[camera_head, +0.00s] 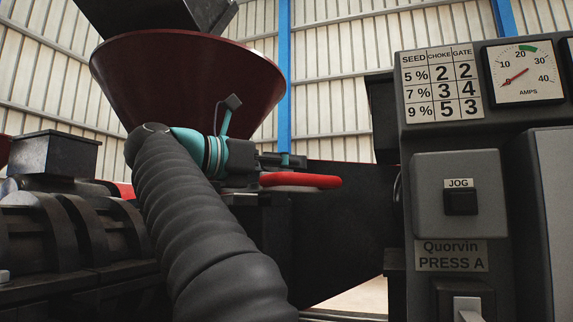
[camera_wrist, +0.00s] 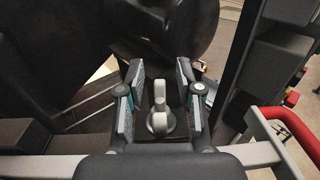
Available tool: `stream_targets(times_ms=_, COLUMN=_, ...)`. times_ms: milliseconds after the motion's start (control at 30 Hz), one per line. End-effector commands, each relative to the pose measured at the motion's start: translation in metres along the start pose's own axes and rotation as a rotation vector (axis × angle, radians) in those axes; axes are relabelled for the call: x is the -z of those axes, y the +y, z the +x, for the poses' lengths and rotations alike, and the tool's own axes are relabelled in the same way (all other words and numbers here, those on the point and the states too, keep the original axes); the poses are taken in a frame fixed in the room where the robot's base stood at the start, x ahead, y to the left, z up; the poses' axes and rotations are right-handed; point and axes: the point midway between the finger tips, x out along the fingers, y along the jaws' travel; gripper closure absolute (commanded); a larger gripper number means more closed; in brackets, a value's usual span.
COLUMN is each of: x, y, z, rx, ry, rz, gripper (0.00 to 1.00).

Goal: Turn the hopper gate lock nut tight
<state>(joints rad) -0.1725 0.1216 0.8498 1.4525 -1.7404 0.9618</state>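The lock nut (camera_wrist: 160,120) is a pale grey piece with a round base and an upright grip, in the middle of the wrist view. My gripper (camera_wrist: 160,76) is open around it, one grey-padded finger on each side. A dark gap shows between the nut and each finger, so neither seems to touch it. In the head view my gripper (camera_head: 283,160) is beside the dark red hopper (camera_head: 190,75), just above a red handle (camera_head: 300,181). The nut cannot be made out there.
The red handle also shows at the right of the wrist view (camera_wrist: 298,128), close to my gripper. The control panel (camera_head: 408,165) with a gauge, a settings table and a JOG button stands at the right. Dark press parts (camera_head: 75,235) fill the lower left.

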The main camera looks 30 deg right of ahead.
Motion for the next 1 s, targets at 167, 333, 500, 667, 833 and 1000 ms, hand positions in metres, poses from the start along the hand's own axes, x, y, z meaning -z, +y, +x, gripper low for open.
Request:
stream_targets(times_ms=167, x=0.0, y=0.0, z=-0.0002, rx=0.0, ry=0.0, rz=0.0, gripper=1.0)
stream_targets(times_ms=333, x=-0.0001, y=0.0, z=-0.0002, rx=0.0, ry=0.0, rz=0.0, gripper=1.0)
stream_targets(times_ms=500, x=-0.0022, y=-0.0003, z=0.0002, rx=0.064, ry=0.0, rz=-0.003, gripper=1.0)
stream_targets(times_ms=667, x=-0.0026, y=-0.0038, z=0.0002, rx=0.194, ry=0.001, rz=-0.003, gripper=1.0)
stream_targets(times_ms=833, x=-0.001, y=-0.0071, z=-0.0008, rx=0.269, ry=0.0, rz=0.0, gripper=1.0)
stream_targets(times_ms=1000, x=-0.0002, y=-0.008, z=-0.0009, rx=0.274, ry=0.0, rz=0.001, gripper=1.0)
